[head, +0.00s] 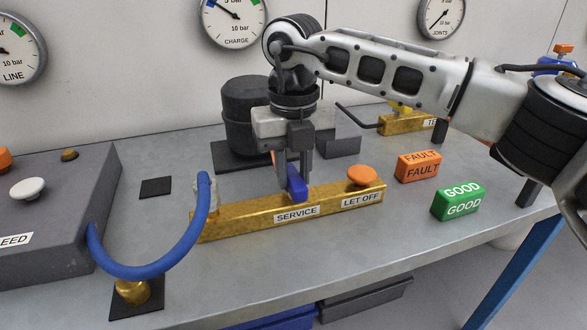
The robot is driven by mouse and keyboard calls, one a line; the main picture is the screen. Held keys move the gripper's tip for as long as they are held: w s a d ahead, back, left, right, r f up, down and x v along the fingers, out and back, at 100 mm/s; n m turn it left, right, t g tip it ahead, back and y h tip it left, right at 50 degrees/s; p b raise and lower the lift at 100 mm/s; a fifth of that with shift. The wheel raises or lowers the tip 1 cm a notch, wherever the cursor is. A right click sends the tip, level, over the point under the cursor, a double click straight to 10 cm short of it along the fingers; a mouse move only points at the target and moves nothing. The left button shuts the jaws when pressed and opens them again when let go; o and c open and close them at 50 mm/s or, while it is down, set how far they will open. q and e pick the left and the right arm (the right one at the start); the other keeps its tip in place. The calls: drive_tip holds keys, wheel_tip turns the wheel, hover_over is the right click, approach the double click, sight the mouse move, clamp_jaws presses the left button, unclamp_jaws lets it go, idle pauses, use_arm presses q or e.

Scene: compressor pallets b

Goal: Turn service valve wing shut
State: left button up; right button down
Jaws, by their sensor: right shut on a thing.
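The blue service valve wing (297,186) stands on the brass manifold bar (240,218), above the label SERVICE. My right gripper (294,180) points down over the bar and is shut on the wing. The fingers hide part of the wing, and I cannot tell its exact angle from here. An orange knob (362,175) sits on the same bar above the label LET OFF. My left gripper is not in view.
A blue hose (150,270) arches from the grey box (50,210) to the bar's left end. A brass fitting (132,291) stands at the front left. An orange FAULT block (418,166) and green GOOD block (458,201) lie right. A black compressor (245,112) stands behind.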

sight(293, 175)
drive_tip(key=shift+r, duration=0.1)
drive_tip(key=c, duration=1.2)
unclamp_jaws()
use_arm(q)
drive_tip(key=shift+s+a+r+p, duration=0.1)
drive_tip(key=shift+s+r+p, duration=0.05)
drive_tip(key=shift+p, duration=0.65)
use_arm(e)
wheel_tip(293, 175, up, 16)
